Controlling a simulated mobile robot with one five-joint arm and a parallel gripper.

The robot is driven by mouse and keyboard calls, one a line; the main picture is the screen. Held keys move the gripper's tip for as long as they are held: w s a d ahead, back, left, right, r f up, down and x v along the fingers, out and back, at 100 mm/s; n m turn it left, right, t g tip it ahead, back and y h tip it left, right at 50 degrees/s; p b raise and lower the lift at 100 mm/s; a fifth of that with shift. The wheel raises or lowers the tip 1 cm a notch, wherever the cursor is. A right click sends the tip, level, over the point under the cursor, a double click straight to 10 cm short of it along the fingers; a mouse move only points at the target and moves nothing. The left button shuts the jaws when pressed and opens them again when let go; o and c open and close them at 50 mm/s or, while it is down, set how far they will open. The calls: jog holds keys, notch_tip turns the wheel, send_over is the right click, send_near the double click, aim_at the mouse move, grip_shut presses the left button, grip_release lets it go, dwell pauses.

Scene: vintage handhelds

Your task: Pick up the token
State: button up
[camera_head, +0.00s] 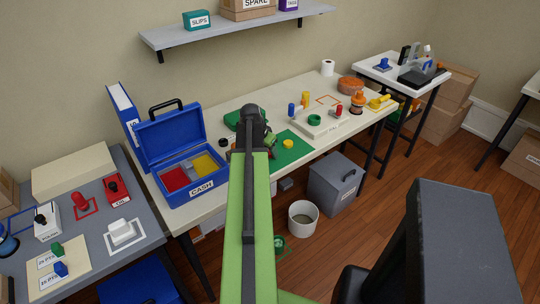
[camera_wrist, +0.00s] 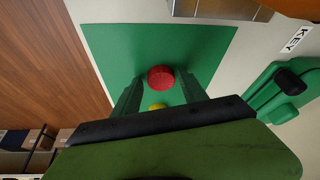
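A red round piece (camera_wrist: 161,78), which may be the token, lies on the green mat (camera_wrist: 110,50) in the wrist view. My gripper (camera_wrist: 160,84) is open, with its two dark green fingers on either side of the red piece. I cannot tell whether they touch it. A yellow piece (camera_wrist: 157,106) shows just behind it, partly hidden by my gripper. In the head view a yellow piece (camera_head: 288,144) sits on the green mat (camera_head: 292,156); my arm hides the red piece and my fingertips there.
A blue cash box (camera_head: 202,190) stands open left of my arm. A white board with coloured pieces (camera_head: 318,127) is right of the mat. A green object with a black knob (camera_wrist: 282,90) lies by a KEY label (camera_wrist: 297,39). The mat's edge is near the table edge.

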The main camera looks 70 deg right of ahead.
grip_shut()
jog(key=shift+r+p, duration=0.5)
notch_tip(320, 180, up, 4)
jog(key=p, duration=0.3)
jog(key=shift+f+p, duration=0.1)
jog(key=shift+p, duration=0.3)
jog(key=s+a+r+p, duration=0.4)
jog(key=s+r+p, duration=0.2)
jog(key=s, duration=0.5)
jog(key=shift+a+r, duration=0.1)
